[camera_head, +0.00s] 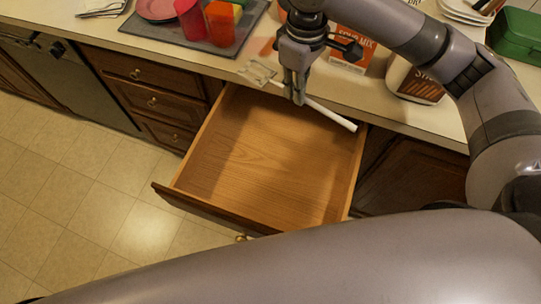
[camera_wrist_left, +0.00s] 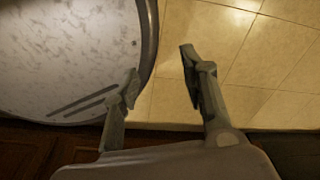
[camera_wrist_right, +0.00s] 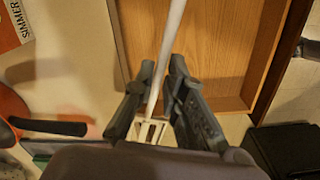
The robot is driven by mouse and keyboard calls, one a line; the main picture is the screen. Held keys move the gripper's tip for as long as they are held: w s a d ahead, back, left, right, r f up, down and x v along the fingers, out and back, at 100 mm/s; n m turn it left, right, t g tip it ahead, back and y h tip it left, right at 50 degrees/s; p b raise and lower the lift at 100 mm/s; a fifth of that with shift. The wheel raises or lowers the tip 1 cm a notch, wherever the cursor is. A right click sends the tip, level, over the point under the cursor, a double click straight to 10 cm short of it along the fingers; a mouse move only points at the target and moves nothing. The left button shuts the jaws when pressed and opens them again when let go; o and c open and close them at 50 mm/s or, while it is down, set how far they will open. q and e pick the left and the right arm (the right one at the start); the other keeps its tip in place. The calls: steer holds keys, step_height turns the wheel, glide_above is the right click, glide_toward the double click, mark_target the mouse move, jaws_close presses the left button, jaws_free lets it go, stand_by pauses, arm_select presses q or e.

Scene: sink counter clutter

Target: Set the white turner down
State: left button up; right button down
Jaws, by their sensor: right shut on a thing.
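The white turner (camera_head: 330,115) is held by my right gripper (camera_head: 297,97) above the back part of the open wooden drawer (camera_head: 255,165). Its handle slants down to the right, and its slotted head (camera_head: 257,73) points left near the counter edge. In the right wrist view the handle (camera_wrist_right: 173,30) runs up between the shut fingers (camera_wrist_right: 163,75), and the slotted head (camera_wrist_right: 149,130) lies at their base. My left gripper (camera_wrist_left: 160,75) is open and empty over the tiled floor in the left wrist view.
The drawer looks empty. On the counter (camera_head: 140,40) are a dark tray (camera_head: 245,30) with red cups (camera_head: 220,24), pink plates (camera_head: 157,8), a soup mix box (camera_head: 350,52), a white container (camera_head: 414,84) and a green case (camera_head: 517,36). The counter's left front strip is clear.

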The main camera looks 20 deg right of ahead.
steer(key=shift+w+a+f+n+b, duration=0.45)
steer(key=shift+w+a+f+n, duration=0.25)
steer(key=shift+n, duration=0.2)
steer(key=shift+w+f+n, duration=0.1)
steer(key=shift+w+n, duration=0.05)
steer(key=shift+n, duration=0.25)
step_height(320, 180, down, 3)
glide_above(283, 142)
step_height(283, 142, down, 4)
steer(key=shift+n, duration=0.4)
step_height(283, 142, down, 7)
steer(key=shift+r+b, duration=0.2)
steer(key=shift+b, duration=0.3)
step_height(283, 142, down, 6)
steer(key=shift+f, duration=0.1)
arm_select(q)
steer(key=s+f, duration=0.3)
steer(key=shift+a+f, duration=0.15)
steer(key=shift+a, duration=0.1)
